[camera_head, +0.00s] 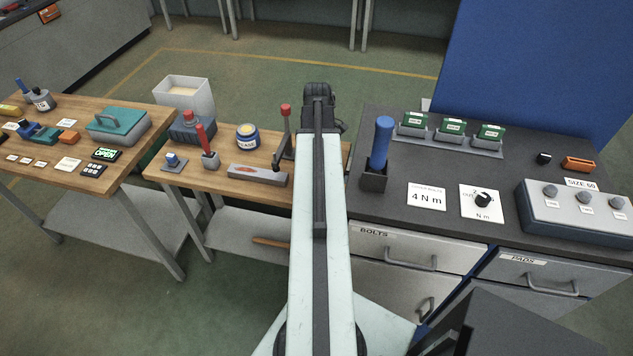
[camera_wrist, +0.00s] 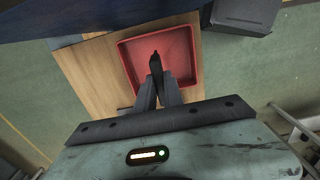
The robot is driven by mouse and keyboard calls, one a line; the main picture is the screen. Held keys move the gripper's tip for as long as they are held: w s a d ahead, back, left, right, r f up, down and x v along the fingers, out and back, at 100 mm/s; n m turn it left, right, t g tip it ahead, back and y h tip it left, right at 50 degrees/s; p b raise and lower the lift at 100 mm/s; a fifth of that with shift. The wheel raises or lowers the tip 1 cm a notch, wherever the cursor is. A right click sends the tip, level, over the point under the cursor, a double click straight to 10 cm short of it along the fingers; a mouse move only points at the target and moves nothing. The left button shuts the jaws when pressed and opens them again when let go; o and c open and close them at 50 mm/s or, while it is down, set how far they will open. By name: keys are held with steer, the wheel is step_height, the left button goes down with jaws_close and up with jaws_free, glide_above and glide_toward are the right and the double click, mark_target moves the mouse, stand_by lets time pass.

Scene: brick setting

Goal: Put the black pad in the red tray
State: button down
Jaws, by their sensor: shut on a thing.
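In the wrist view the red tray (camera_wrist: 190,60) lies on a wooden surface, a shallow square tray with raised walls. My gripper (camera_wrist: 157,82) is over it, its two fingers close together and shut on the small black pad (camera_wrist: 155,60). The pad appears over the tray's inside, and I cannot tell how high above the floor of the tray it is. Nothing else shows in the tray. In the head view my arm reaches away from me to my gripper (camera_head: 318,95), and the red tray is not visible there.
A wooden bench (camera_head: 230,182) with a red-handled lever (camera_head: 284,130) stands left of my arm. A dark bench (camera_head: 440,221) with a blue-handled tool (camera_head: 381,142), green-topped blocks and a knob box (camera_head: 575,212) stands right. A blue panel (camera_head: 540,70) rises behind it.

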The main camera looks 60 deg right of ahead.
step_height(320, 180, down, 6)
steer(key=b, duration=0.4)
steer(key=shift+r, duration=0.35)
steer(key=shift+f, duration=0.2)
steer(key=c, duration=1.5)
jaws_free()
steer(key=shift+o, duration=0.2)
steer(key=shift+r, duration=0.1)
step_height(320, 180, up, 12)
steer(key=p, duration=1.2)
steer(key=shift+r, duration=0.25)
steer(key=shift+f, duration=0.15)
